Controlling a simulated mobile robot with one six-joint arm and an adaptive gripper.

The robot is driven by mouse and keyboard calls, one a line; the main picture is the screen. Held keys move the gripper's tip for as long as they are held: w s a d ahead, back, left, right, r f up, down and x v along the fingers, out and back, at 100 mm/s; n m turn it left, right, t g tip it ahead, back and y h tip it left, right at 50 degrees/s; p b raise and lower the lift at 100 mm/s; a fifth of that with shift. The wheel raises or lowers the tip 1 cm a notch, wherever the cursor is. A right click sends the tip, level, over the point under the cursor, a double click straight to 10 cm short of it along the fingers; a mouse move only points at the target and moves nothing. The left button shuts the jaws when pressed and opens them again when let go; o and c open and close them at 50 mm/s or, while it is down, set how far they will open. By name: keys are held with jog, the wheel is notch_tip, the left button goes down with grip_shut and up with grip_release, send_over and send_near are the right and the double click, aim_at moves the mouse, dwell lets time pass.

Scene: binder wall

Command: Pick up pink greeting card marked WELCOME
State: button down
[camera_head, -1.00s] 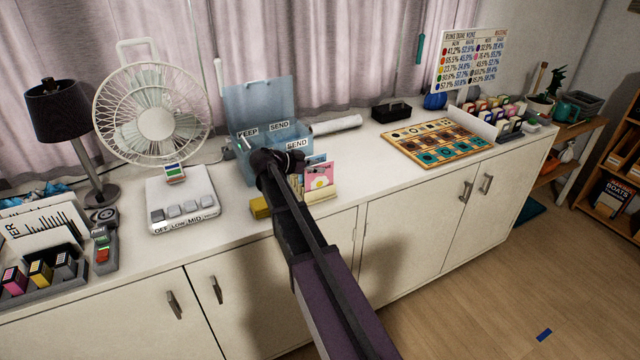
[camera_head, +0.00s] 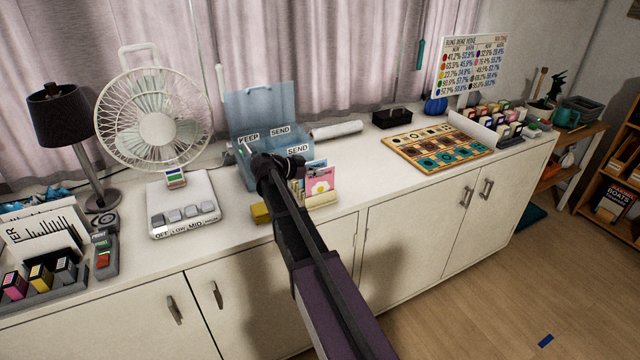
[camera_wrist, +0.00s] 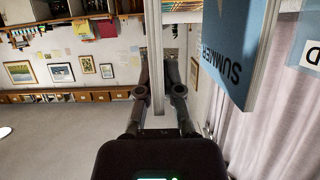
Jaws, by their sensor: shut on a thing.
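A pink card (camera_head: 320,184) with a white and yellow picture stands upright in a small wooden holder (camera_head: 318,202) in front of the blue box; its lettering is too small to read. My gripper (camera_head: 266,166) is at the front of the box, left of this card. In the wrist view my gripper (camera_wrist: 159,78) is shut on a thin grey thing (camera_wrist: 157,45), seen edge-on, so I cannot tell which thing it is. A blue card marked SUMMER (camera_wrist: 228,50) stands to the right of the fingers, apart from them.
The blue box (camera_head: 258,112) has its lid up and bears KEEP and SEND labels. A white fan (camera_head: 155,130) and its switch panel (camera_head: 183,205) stand to the left. A yellow block (camera_head: 260,212) lies near the front edge.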

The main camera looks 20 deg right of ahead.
jog(key=shift+r, duration=0.15)
notch_tip(320, 180, up, 10)
jog(key=p, duration=1)
dwell(0.6)
